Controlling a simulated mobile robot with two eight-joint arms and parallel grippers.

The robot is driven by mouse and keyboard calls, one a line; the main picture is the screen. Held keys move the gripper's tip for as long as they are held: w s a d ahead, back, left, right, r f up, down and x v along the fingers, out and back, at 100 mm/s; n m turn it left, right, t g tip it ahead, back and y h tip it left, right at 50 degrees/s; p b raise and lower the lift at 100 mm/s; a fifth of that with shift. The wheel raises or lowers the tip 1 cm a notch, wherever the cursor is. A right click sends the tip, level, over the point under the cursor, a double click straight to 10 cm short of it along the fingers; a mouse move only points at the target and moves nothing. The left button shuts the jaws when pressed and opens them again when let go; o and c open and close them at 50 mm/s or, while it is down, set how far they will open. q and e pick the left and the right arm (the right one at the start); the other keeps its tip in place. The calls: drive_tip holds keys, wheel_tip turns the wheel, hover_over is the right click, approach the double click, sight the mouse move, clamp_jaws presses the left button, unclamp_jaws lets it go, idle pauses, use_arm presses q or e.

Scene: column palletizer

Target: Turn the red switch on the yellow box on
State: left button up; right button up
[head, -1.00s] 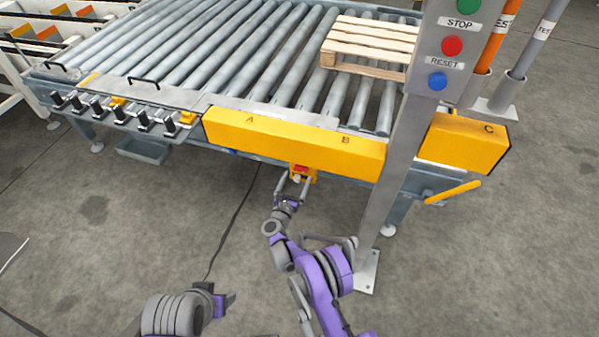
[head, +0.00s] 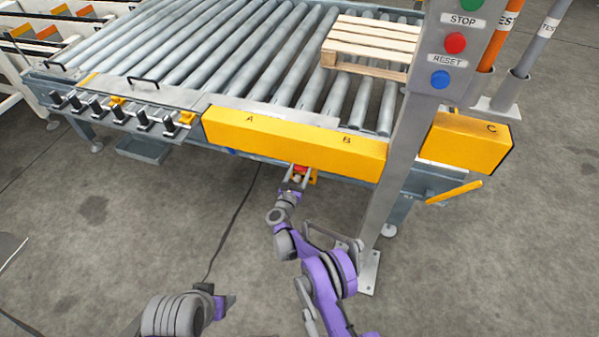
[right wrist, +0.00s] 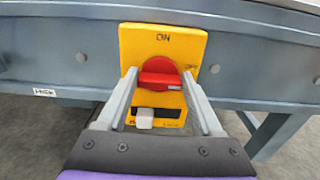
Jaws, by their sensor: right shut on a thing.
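The yellow box (right wrist: 163,50) is fixed to the grey-blue side beam of the conveyor, with "ON" printed at its top. Its round red switch (right wrist: 160,72) has its handle bar lying level, across the box. In the head view the box (head: 314,178) sits below the long yellow guard, partly hidden by my gripper. My right gripper (right wrist: 159,77) has one finger on each side of the red handle and is shut on it. A pale block (right wrist: 144,118) sits at a black slot below the switch. My left gripper (head: 225,302) is low at the front, away from the box; its jaws are unclear.
A grey post (head: 405,165) with STOP and RESET buttons stands right of my right arm. The yellow guard (head: 290,138) juts out above the box. A wooden pallet (head: 370,45) lies on the rollers. A cable runs along the open floor to the left.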

drive_tip(key=c, duration=0.3)
drive_tip(key=shift+f+n+b, duration=0.15)
drive_tip(key=shift+n+b, duration=1.05)
drive_tip(key=shift+n, duration=0.3)
drive_tip(key=n+b, duration=0.1)
drive_tip(key=n, duration=0.2)
drive_tip(key=shift+a+n+b, duration=0.1)
drive_tip(key=shift+n+b, duration=0.2)
drive_tip(key=n, duration=0.5)
drive_tip(key=shift+b, duration=0.3)
drive_tip(key=n, duration=0.6)
drive_tip(key=shift+a+f, duration=0.1)
drive_tip(key=shift+f, duration=0.05)
drive_tip(key=shift+n, duration=0.3)
